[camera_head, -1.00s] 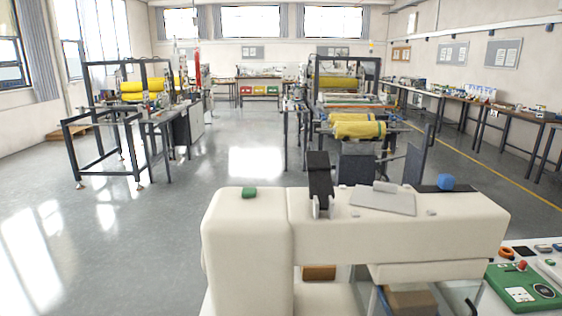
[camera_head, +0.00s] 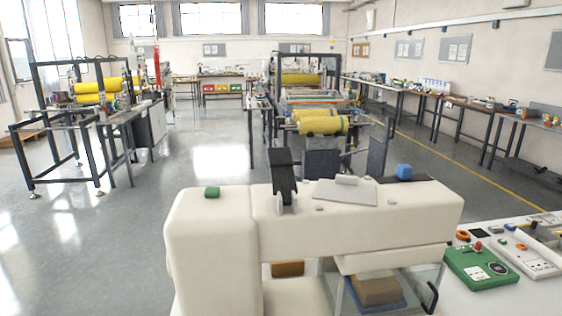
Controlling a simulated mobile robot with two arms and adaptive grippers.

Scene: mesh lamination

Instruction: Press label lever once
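A large cream machine (camera_head: 215,240) stands close in front of me. A black upright lever-like part (camera_head: 283,175) rises from its top, tilted a little. A second small black curved handle (camera_head: 432,297) shows at its lower right; I cannot tell which of the two is the label lever. A green button-like block (camera_head: 212,192) and a blue block (camera_head: 404,171) sit on top, near its left and right ends. A brown block (camera_head: 377,288) is in the opening under the machine's arm. Neither of my grippers is in view.
A white table (camera_head: 510,290) at the right holds a green control box (camera_head: 482,266) with a red knob and other small devices. Behind are machines with yellow rolls (camera_head: 322,124) and a dark-framed table (camera_head: 60,128). The grey floor (camera_head: 200,155) between them is open.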

